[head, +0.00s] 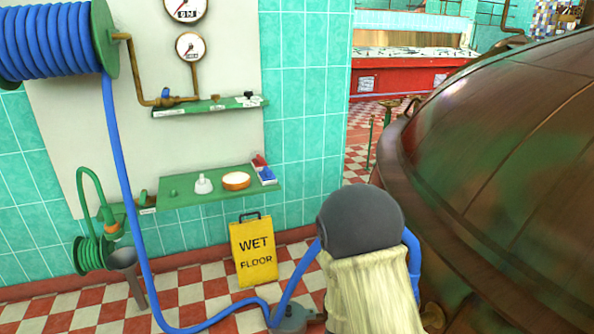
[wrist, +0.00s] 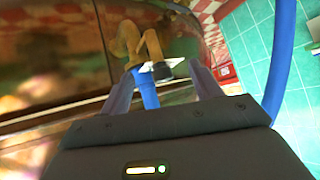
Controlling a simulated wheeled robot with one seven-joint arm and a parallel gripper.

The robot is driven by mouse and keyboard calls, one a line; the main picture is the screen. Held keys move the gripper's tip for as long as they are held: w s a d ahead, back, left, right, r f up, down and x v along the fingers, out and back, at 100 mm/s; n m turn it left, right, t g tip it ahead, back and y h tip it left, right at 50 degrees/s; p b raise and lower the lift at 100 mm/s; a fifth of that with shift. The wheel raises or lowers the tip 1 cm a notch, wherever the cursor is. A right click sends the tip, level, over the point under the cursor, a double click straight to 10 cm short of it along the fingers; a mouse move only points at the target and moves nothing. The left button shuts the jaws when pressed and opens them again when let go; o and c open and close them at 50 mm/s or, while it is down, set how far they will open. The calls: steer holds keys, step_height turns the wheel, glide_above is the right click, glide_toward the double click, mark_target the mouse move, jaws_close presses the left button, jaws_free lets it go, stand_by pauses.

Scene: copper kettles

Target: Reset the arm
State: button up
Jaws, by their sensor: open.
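My gripper (wrist: 165,72) shows in the wrist view with its two pale fingers spread apart. A brass-coloured fitting (wrist: 130,42) with a pale plate, a dark end and a short blue piece appears in the gap between the fingertips. I cannot tell whether it is between the fingers or just beyond them. The fingers are not visibly closed on it. In the head view I cannot make out the gripper's fingers. A grey rounded cap with pale pleated cover, probably part of my arm, stands in the lower middle there.
A large copper kettle (head: 500,140) fills the right. A blue hose (head: 125,180) hangs from a reel (head: 50,45) and runs along the floor. A yellow wet-floor sign (head: 254,250) stands by the tiled wall, below a green shelf (head: 205,192).

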steer(key=s+a+r+n+g+y, duration=0.2)
steer(key=s+r+n+g+y, duration=0.55)
steer(key=s, duration=0.75)
step_height(320, 180, up, 39)
steer(key=t+h+p, duration=0.1)
steer(key=h+p, duration=0.1)
steer(key=p, duration=3.4)
steer(key=shift+d+t+h, duration=0.15)
steer(key=shift+t+h, duration=0.2)
steer(key=shift+s, duration=0.1)
